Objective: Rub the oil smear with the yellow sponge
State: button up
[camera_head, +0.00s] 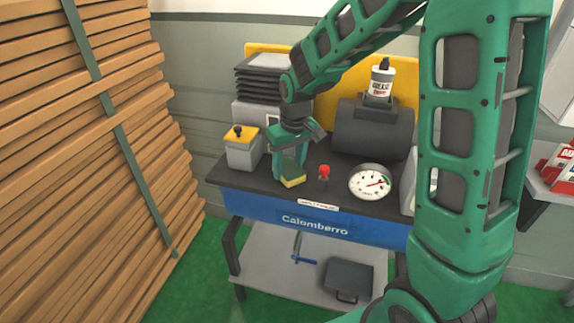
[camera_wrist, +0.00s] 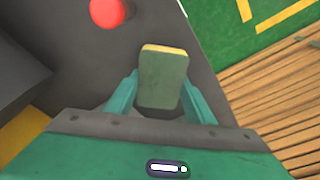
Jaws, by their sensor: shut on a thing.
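The yellow sponge (camera_head: 294,181) has a dark green side and is at my gripper (camera_head: 290,165), over the front left part of the dark bench top (camera_head: 247,180). In the wrist view the sponge (camera_wrist: 163,78) stands between the two green fingers of my gripper (camera_wrist: 158,95), which are shut on it. I cannot tell whether the sponge touches the bench top. No oil smear can be made out in either view; it may be hidden by the gripper or sponge.
A red-topped object (camera_head: 324,172) stands just right of the sponge, also in the wrist view (camera_wrist: 108,12). A round gauge (camera_head: 371,182) lies further right. A grey box with yellow lid (camera_head: 241,148) is left. A dark cylinder (camera_head: 372,130) stands behind. Stacked planks (camera_head: 90,150) fill the left.

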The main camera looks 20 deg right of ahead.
aim_at(293, 156)
jog(key=shift+f, duration=0.25)
jog(key=shift+w+d, duration=0.6)
jog(key=shift+w, duration=0.3)
jog(key=shift+w+d+r, duration=0.2)
jog(key=shift+w+d, duration=0.2)
jog(key=shift+w, duration=0.05)
jog(key=shift+w+d+r, duration=0.15)
jog(key=shift+w+d, duration=0.25)
jog(key=shift+w, duration=0.05)
jog(key=shift+s+a, duration=0.35)
jog(key=shift+s, duration=0.2)
jog(key=shift+s+a, duration=0.35)
jog(key=shift+s, duration=0.2)
jog(key=shift+s+a+f, duration=0.1)
jog(key=shift+s+a, duration=0.5)
jog(key=shift+s+a+r, duration=0.1)
jog(key=shift+r, duration=2.9)
